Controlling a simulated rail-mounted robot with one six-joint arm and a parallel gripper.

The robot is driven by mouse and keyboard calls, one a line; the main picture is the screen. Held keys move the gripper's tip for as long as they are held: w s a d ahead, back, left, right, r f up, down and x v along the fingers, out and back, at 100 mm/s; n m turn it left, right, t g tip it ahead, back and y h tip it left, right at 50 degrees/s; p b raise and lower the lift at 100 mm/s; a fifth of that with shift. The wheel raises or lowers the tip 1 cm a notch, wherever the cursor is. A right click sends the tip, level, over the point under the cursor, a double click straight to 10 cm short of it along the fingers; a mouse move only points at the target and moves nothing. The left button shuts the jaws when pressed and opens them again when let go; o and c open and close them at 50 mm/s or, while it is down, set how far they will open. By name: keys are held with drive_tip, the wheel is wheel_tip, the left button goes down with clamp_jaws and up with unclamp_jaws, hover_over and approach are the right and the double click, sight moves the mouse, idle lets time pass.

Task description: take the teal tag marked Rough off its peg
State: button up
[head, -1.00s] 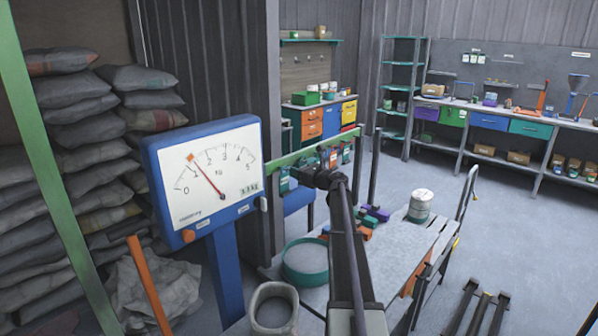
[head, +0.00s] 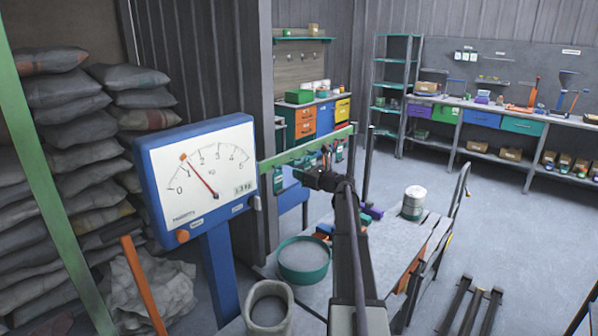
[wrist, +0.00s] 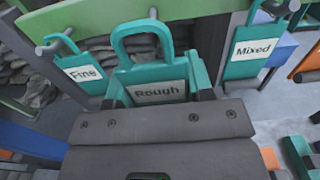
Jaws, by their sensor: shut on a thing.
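The teal tag marked Rough (wrist: 160,76) is in the middle of the wrist view, its label facing me and its open loop upward. My gripper (wrist: 157,88) is shut on its lower part, with a finger at each side. A grey peg (wrist: 153,13) shows just above the loop's top. I cannot tell whether the loop is still around it. In the head view my gripper (head: 316,178) is at the green rail (head: 300,152), and the Rough tag cannot be made out there.
A teal Fine tag (wrist: 84,72) hangs at left and a teal Mixed tag (wrist: 250,52) at right, both close to my gripper. The blue dial scale (head: 198,175) stands left of the arm. A teal-rimmed pan (head: 304,273) and a white tub (head: 413,203) are on the bench below.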

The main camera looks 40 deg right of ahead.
sight(307, 168)
drive_tip(key=shift+s+d, duration=0.1)
drive_tip(key=shift+s, duration=0.45)
drive_tip(key=shift+s+r, duration=0.1)
drive_tip(key=shift+s+d+r+p, duration=0.15)
drive_tip(key=shift+s+r+p, duration=0.2)
drive_tip(key=shift+s, duration=0.45)
drive_tip(key=shift+s+d+r+p, duration=0.15)
drive_tip(key=shift+s+r+p, duration=0.15)
drive_tip(key=shift+s, duration=0.45)
drive_tip(key=shift+s+d+r+p, duration=0.15)
drive_tip(key=shift+s+r+p, duration=0.2)
drive_tip(key=shift+s, duration=0.45)
